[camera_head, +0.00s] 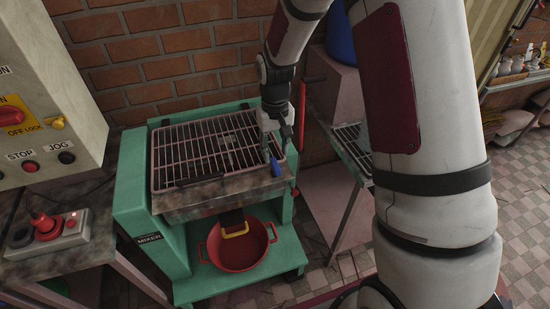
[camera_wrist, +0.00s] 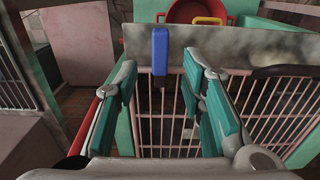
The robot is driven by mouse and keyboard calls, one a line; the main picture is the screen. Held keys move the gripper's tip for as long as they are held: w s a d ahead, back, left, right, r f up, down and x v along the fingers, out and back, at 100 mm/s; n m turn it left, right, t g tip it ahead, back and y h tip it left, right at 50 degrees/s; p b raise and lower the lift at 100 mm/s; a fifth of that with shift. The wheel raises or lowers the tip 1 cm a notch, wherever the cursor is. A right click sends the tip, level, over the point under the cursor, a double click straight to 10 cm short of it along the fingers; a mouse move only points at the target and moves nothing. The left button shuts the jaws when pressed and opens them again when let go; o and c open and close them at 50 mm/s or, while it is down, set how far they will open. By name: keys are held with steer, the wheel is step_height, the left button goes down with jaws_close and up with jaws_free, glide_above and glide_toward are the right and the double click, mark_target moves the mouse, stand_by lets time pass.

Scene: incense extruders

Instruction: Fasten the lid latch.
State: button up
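The lid is a pinkish barred grid (camera_head: 205,150) on top of the green mixer (camera_head: 135,185); it lies flat over the tub, and its bars also show in the wrist view (camera_wrist: 262,108). The latch is a small blue lever (camera_head: 276,168) at the lid's front right corner. In the wrist view the blue lever (camera_wrist: 160,50) stands against the tub's front rim, beyond my fingertips. My gripper (camera_head: 268,152) is just above and behind the lever. In the wrist view my gripper (camera_wrist: 162,78) is open and empty, its teal pads apart with the lever between their lines. Whether the latch is hooked cannot be told.
A black bar handle (camera_head: 200,180) lies along the lid's front. A control box (camera_head: 45,80) and red-knobbed switch (camera_head: 47,228) are at left. Another pink machine (camera_head: 333,190) stands close at right.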

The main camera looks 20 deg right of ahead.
mark_target(275, 164)
step_height(275, 164, up, 7)
stand_by(0.3)
steer(key=s+r+t, duration=0.3)
steer(key=s+r, duration=0.9)
steer(key=r, duration=0.3)
steer(key=s+r+t, duration=0.2)
steer(key=s+r, duration=0.1)
steer(key=s, duration=1.1)
steer(key=shift+s+d+r, duration=0.15)
steer(key=shift+d, duration=0.1)
steer(key=shift+a, duration=0.1)
steer(key=shift+c, duration=0.4)
